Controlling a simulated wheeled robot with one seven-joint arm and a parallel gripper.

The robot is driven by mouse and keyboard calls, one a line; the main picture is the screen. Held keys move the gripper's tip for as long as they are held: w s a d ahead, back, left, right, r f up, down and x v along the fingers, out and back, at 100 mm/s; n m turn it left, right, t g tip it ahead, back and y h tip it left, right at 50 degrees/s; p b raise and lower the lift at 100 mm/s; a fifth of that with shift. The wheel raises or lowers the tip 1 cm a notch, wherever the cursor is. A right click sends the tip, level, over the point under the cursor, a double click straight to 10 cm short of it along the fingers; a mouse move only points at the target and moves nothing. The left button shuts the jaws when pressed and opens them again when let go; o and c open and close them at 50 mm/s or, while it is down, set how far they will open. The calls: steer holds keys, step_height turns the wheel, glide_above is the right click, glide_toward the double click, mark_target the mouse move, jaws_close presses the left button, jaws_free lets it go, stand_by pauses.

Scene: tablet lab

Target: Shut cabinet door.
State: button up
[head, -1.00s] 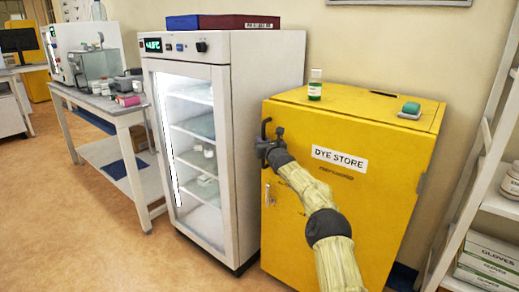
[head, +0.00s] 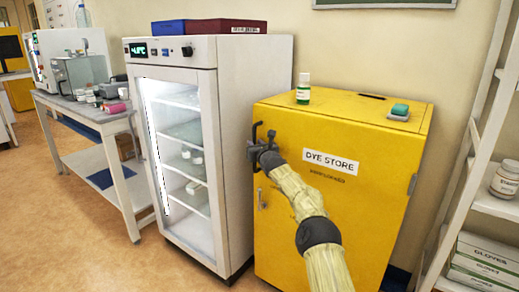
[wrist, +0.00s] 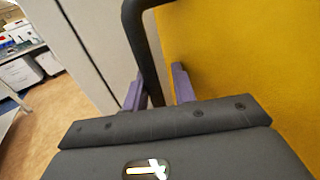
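The yellow cabinet (head: 330,215) labelled DYE STORE stands right of the white fridge. Its door forms the front face and looks flush or nearly flush with the body; any small gap is hard to tell. The dark bar handle (head: 256,132) is at the door's upper left. My gripper (head: 254,152) is at this handle, reaching in from the front right. In the wrist view, the handle (wrist: 143,45) runs down between the two purple fingers, which are close together around it. The handle's lower part is hidden behind the gripper body.
The white glass-fronted fridge (head: 240,120) stands close on the cabinet's left. A green bottle (head: 303,90) and a small green-topped block (head: 399,112) stand on the cabinet. A white shelf rack (head: 490,200) is at the right. Floor is open at front left.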

steer(key=shift+d+b, duration=0.25)
steer(key=shift+b, duration=0.3)
steer(key=b+v, duration=1.3)
steer(key=v, duration=0.4)
steer(key=shift+s, duration=0.2)
